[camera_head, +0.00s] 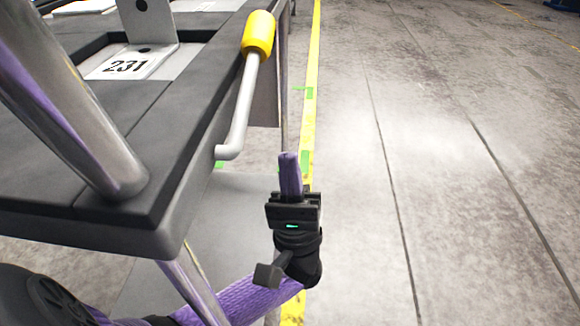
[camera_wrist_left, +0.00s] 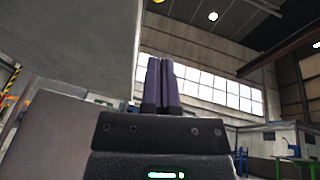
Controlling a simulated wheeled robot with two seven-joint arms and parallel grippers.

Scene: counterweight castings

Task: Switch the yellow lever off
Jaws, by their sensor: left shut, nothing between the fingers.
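The lever has a yellow grip (camera_head: 258,34) on a bent pale grey rod (camera_head: 238,112). The rod joins the right side edge of a dark grey table in the head view, and the grip points up and away. My left gripper (camera_head: 289,160) is below and to the right of the rod's bend, apart from the lever. Its purple fingers are shut together with nothing between them; they also show pointing up in the left wrist view (camera_wrist_left: 162,68). The lever is not visible in the left wrist view. My right gripper is not in view.
The dark table (camera_head: 150,215) has metal posts, one (camera_head: 70,110) crossing the near left. A yellow floor line (camera_head: 312,100) runs past the table. Open concrete floor (camera_head: 450,180) lies to the right.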

